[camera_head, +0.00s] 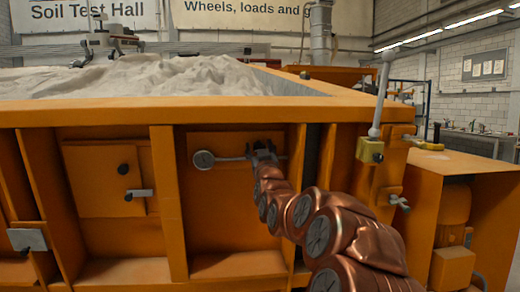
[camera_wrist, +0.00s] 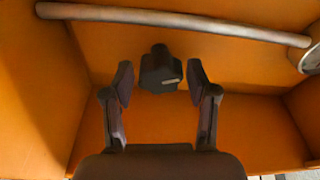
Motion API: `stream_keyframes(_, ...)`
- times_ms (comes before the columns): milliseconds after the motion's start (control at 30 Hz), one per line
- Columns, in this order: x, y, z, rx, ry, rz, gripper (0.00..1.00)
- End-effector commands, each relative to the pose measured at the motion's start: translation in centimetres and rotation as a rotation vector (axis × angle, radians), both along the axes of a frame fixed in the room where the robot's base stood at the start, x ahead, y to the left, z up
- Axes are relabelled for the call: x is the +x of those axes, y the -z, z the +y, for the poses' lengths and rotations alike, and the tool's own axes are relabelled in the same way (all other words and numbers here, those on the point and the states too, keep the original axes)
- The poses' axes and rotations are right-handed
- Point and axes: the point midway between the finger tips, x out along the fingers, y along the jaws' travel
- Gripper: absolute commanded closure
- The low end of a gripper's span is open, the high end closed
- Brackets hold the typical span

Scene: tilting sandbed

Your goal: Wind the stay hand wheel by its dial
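A round pale dial (camera_head: 204,160) is on the orange front panel of the sandbed, at the left end of a grey bar (camera_head: 234,158). In the wrist view the dial (camera_wrist: 311,57) is cut by the right edge, and the bar (camera_wrist: 175,17) runs across the top. A black knob (camera_wrist: 160,70), perhaps the hand wheel, shows in the middle of the wrist view. My gripper (camera_head: 264,151) is at the panel, right of the dial. In the wrist view its fingers (camera_wrist: 160,76) are open on either side of the knob, with gaps showing. The knob's depth between them is unclear.
Orange ribs (camera_head: 168,205) flank the panel recess. An upright lever (camera_head: 381,95) on a yellow block (camera_head: 369,150) stands right of my arm. A hatch (camera_head: 105,180) with a black knob and latch is at left. Sand (camera_head: 150,77) fills the bed above.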

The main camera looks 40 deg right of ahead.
Motion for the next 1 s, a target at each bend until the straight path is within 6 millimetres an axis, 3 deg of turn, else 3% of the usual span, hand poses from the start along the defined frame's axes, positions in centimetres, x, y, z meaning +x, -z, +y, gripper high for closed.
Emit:
stream_keyframes(33,0.0,0.01,0.0,0.0,0.0,0.0,0.51)
stream_keyframes(433,-0.02,0.01,-0.02,0.0,0.0,0.0,0.91)
stream_keyframes(767,-0.04,0.18,-0.02,0.044,-0.01,-0.034,0.91)
stream_keyframes(1000,0.06,0.43,0.11,0.167,-0.04,-0.124,0.91)
